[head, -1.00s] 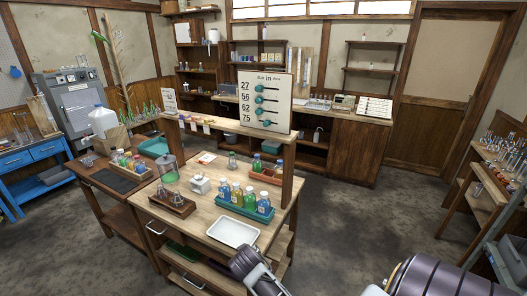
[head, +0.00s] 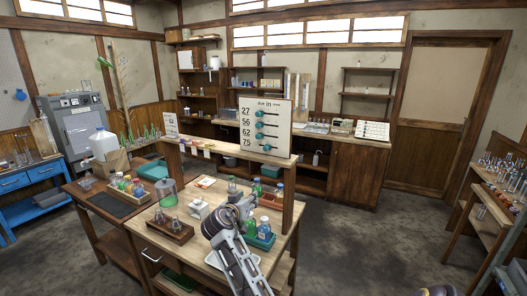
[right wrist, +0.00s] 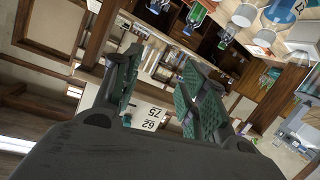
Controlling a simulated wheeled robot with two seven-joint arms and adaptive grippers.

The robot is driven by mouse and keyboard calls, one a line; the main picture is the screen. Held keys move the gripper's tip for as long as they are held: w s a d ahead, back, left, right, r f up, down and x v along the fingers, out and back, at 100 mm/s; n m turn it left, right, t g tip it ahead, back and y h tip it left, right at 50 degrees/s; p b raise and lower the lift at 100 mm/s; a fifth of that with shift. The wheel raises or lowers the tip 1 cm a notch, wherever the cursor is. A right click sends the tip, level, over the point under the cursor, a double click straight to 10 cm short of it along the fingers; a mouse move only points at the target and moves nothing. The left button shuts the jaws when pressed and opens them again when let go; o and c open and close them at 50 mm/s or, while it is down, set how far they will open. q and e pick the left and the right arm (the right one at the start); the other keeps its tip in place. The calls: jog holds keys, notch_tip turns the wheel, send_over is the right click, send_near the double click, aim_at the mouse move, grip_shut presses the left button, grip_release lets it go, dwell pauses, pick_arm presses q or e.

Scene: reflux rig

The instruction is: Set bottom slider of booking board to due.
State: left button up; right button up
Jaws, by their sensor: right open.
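The booking board (head: 283,138) stands upright on the shelf above the bench, with rows 27, 56, 62 and 75. Its header reads "due" at left and "in" in the middle; the right word is too small to read. The bottom slider (head: 267,148), a teal knob in row 75, sits about under "in", right of the upper knobs. My right gripper (head: 249,203) is below and in front of the board, apart from it. In the right wrist view its jaws (right wrist: 161,65) are open and empty, with the board (right wrist: 150,116) upside down beyond them.
Bottles (head: 265,226) in a teal tray stand beside and partly behind my right arm. A white tray (head: 218,259) lies at the bench front, partly covered by the arm. A glass dome (head: 166,190) stands at left. The shelf (head: 230,153) crosses below the board.

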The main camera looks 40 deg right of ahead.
pick_arm(q)
jog(key=shift+a, duration=0.2)
pick_arm(e)
notch_tip(320, 180, up, 14)
jog(key=w+d+m+h, duration=0.2)
jog(key=m+h, duration=0.1)
jog(key=m, duration=0.1)
jog(key=shift+w+g+h, duration=0.15)
jog(key=shift+g+h, duration=0.25)
pick_arm(q)
jog(key=shift+d, duration=0.1)
pick_arm(e)
jog(key=shift+d+r, duration=0.1)
jog(key=shift+r, duration=0.05)
